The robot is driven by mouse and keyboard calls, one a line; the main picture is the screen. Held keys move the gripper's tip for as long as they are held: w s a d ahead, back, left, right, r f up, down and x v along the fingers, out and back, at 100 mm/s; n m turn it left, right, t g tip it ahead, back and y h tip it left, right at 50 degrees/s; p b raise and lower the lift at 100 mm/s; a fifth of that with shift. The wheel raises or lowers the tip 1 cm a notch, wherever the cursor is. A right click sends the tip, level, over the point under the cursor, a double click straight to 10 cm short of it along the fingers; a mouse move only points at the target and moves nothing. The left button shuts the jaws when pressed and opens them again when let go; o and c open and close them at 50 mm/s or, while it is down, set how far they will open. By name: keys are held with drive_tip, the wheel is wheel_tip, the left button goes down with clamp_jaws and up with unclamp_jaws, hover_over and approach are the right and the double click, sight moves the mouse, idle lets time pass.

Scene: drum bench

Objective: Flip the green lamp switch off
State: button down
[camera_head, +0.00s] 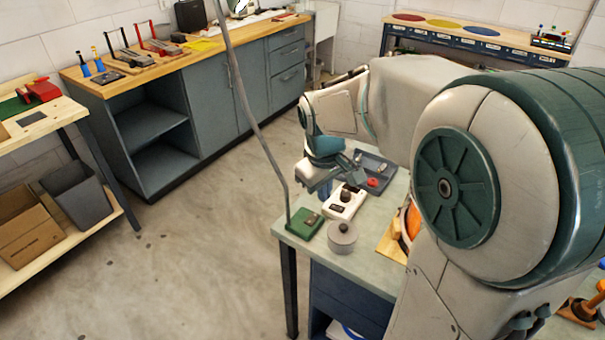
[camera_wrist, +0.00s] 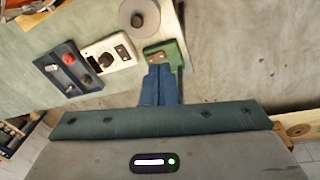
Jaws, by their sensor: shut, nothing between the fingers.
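The green lamp base (camera_head: 304,224) sits at the near left corner of the bench, and its grey pole (camera_head: 255,110) rises from it. In the wrist view the green base (camera_wrist: 177,50) lies just beyond my fingertips, with a small brownish patch on top. I cannot tell the switch's position. My gripper (camera_head: 325,193) points down above the bench, close to the lamp base. In the wrist view my gripper's blue fingers (camera_wrist: 159,68) are together and empty, and their tips overlap the base's near edge. I cannot tell whether they touch it.
A grey tray (camera_head: 383,163) with a red piece (camera_head: 372,182) lies behind. Open floor (camera_head: 200,230) lies left of the bench (camera_head: 296,243).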

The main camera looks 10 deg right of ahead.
sight(314, 216)
drive_tip(key=w+f+n+p, duration=0.1)
drive_tip(key=w+f+n, duration=0.1)
drive_tip(key=w, duration=0.6)
drive_tip(key=shift+w+a+n+g, duration=0.15)
drive_tip(key=shift+a+n+g, duration=0.15)
drive_tip(key=shift+n, duration=0.3)
drive_tip(key=shift+f, duration=0.1)
drive_tip(key=f, duration=0.4)
drive_tip(key=f+p, duration=0.1)
drive_tip(key=f, duration=0.4)
drive_tip(key=w+d+f+p, duration=0.1)
drive_tip(key=f, duration=0.4)
drive_tip(key=shift+w+d, duration=0.1)
drive_tip(key=shift+p, duration=0.35)
